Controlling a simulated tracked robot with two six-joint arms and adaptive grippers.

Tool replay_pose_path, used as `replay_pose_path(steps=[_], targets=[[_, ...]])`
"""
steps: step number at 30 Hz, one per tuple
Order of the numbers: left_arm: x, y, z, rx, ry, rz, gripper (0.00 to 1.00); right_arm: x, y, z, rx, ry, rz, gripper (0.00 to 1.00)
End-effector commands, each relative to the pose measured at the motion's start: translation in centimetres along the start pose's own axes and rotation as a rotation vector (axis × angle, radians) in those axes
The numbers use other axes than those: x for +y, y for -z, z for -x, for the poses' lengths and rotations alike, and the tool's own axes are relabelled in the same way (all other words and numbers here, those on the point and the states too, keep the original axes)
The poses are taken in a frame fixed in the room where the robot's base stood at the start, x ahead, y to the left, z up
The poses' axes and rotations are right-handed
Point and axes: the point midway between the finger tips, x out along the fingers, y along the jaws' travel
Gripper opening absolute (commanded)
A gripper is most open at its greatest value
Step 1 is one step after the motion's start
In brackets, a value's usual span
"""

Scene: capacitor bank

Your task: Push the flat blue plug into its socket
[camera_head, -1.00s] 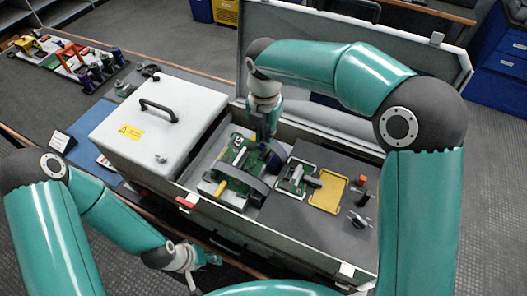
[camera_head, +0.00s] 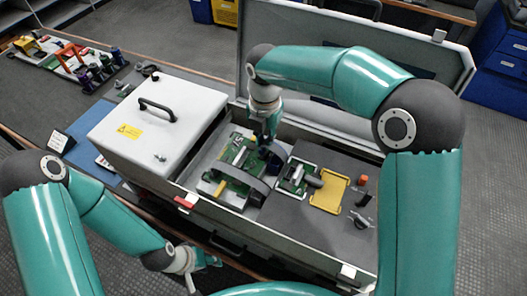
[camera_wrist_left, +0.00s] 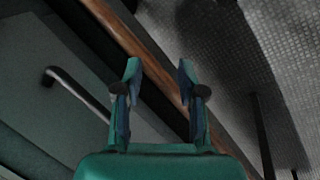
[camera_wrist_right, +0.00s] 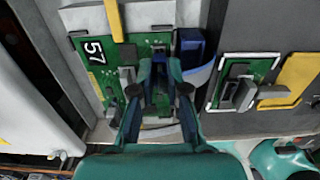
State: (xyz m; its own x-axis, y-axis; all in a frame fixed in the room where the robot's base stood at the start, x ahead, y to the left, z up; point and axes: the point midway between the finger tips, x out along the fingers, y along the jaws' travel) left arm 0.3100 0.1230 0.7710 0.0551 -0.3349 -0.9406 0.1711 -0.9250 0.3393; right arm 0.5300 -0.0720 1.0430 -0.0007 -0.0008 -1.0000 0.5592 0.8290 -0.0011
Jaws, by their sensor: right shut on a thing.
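My right gripper (camera_head: 266,142) reaches down over the green circuit board (camera_head: 230,160) in the open case. It is shut on a small dark part, apparently the flat blue plug, mostly hidden between its fingers in the right wrist view (camera_wrist_right: 159,80). A larger dark blue block (camera_wrist_right: 191,45) stands just right of these fingers. A grey band (camera_wrist_right: 202,75) curves beside it. The board, marked 57, lies under and left of the fingers. I cannot tell which socket is the plug's. My left gripper (camera_wrist_left: 159,68) is open and empty, in front of the case.
A smaller white-edged board (camera_head: 296,177) and a yellow frame (camera_head: 330,191) lie to the right in the case. A white box with a black handle (camera_head: 160,125) stands left. The raised lid (camera_head: 420,75) is behind. Small parts (camera_head: 362,200) sit far right.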

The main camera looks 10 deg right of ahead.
Motion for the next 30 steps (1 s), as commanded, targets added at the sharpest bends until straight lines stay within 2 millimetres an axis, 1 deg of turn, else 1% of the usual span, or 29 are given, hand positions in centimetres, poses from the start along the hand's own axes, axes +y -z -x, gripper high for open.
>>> replay_pose_path(steps=[11, 30], targets=[[0.0, 0.0, -0.1, 0.0, 0.0, 0.0, 0.4, 0.0, 0.0, -0.2, 0.0, 0.0, 0.0, 0.0], [-0.3, 0.0, -0.8, 0.0, 0.0, 0.0, 0.4, 0.0, 0.0, -1.3, 0.0, 0.0, 0.0, 0.0]])
